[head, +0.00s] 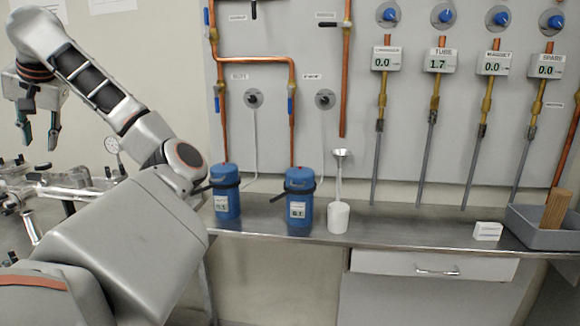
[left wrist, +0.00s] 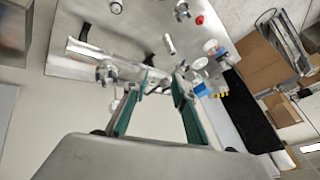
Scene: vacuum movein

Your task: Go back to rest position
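My left gripper (head: 40,140) hangs at the far left of the head view, pointing down with its fingers apart and nothing between them. In the left wrist view its two green fingers (left wrist: 158,105) are also spread and empty. It is raised above metal pipework (head: 75,185) and touches nothing that I can see. My left arm crosses the left side of the head view, bent at the elbow. My right gripper is in neither view.
A steel bench (head: 385,228) runs along the panel wall. On it stand two blue canisters (head: 226,205) (head: 299,212), a white cup (head: 338,218) under a funnel, a small white block (head: 487,231) and a grey tray (head: 535,236). Pipes and gauges line the wall.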

